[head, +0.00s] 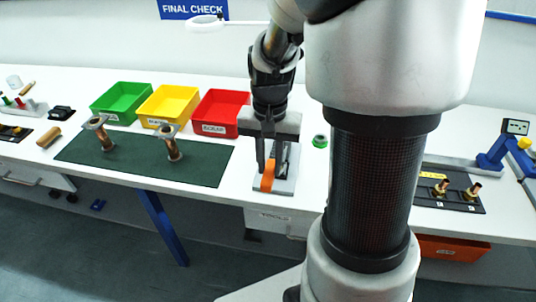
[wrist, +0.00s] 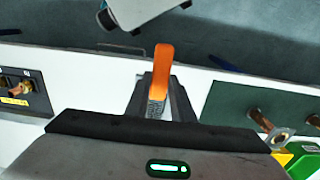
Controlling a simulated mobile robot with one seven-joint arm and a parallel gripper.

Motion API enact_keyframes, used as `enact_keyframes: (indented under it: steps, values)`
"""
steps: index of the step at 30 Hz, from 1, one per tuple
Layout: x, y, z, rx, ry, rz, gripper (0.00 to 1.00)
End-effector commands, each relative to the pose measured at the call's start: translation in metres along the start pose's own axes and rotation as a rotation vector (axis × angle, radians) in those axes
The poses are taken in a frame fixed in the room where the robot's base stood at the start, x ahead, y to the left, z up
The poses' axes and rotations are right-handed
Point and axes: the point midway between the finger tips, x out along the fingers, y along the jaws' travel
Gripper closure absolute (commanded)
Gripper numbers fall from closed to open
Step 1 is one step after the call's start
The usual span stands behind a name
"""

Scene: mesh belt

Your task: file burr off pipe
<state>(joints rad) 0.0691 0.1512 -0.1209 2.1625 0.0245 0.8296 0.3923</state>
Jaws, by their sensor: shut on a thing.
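My gripper (head: 276,162) points down over a small grey tool stand (head: 284,187) and is shut on the orange-handled file (head: 267,178). In the wrist view the file's orange handle (wrist: 162,68) sticks out beyond my fingers (wrist: 158,108), with a grey part between them. Whether the file still touches the stand is hard to tell. Two copper pipes with flanged ends stand tilted on the green mat (head: 205,175): a left pipe (head: 107,141) and a right pipe (head: 172,150). One pipe end also shows in the wrist view (wrist: 262,120). No burr can be made out at this size.
Green (head: 121,99), yellow (head: 167,104) and red (head: 216,114) bins stand behind the mat. A green ring (head: 320,141) lies right of my gripper. A black plate with brass fittings (head: 450,199) and a blue device (head: 492,155) are at the right. The mat's front is clear.

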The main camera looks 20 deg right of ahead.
Motion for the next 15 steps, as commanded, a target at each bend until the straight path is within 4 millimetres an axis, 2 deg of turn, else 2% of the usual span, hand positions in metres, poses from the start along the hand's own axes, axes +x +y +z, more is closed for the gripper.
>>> enact_keyframes:
  steps: [10, 15]
  values:
    - [-0.0002, -0.0005, 0.0003, -0.001, 0.001, -0.001, 1.00]
    - [0.0080, -0.0007, 0.0002, -0.002, 0.001, -0.001, 1.00]
